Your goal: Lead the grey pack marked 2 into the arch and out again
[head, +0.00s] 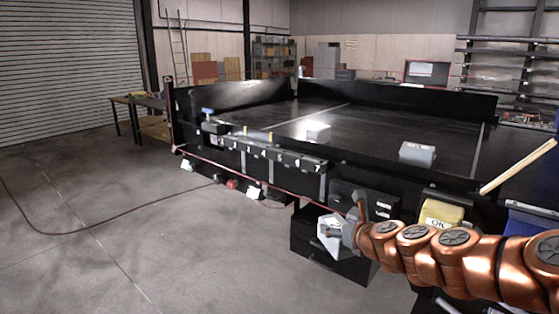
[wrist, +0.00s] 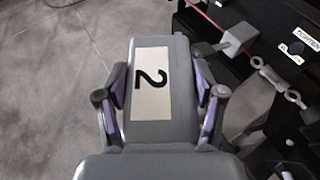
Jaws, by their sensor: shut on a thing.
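The grey pack (wrist: 150,50) with a black 2 on a white label is between the purple-padded fingers of my gripper (wrist: 160,90) in the wrist view. The fingers press on its two long sides. In the head view my gripper (head: 346,229) holds the pack (head: 328,236) out in front of the black table's near side, above a low black box. The pack's underside is hidden. I cannot make out an arch in either view.
A black walled table (head: 370,125) carries a pale box (head: 317,132) and a grey box (head: 417,152). A numbered rail (head: 270,154) runs along its side. A yellow OK box (head: 443,212) stands near my arm. A red cable (head: 100,221) crosses otherwise open floor at left.

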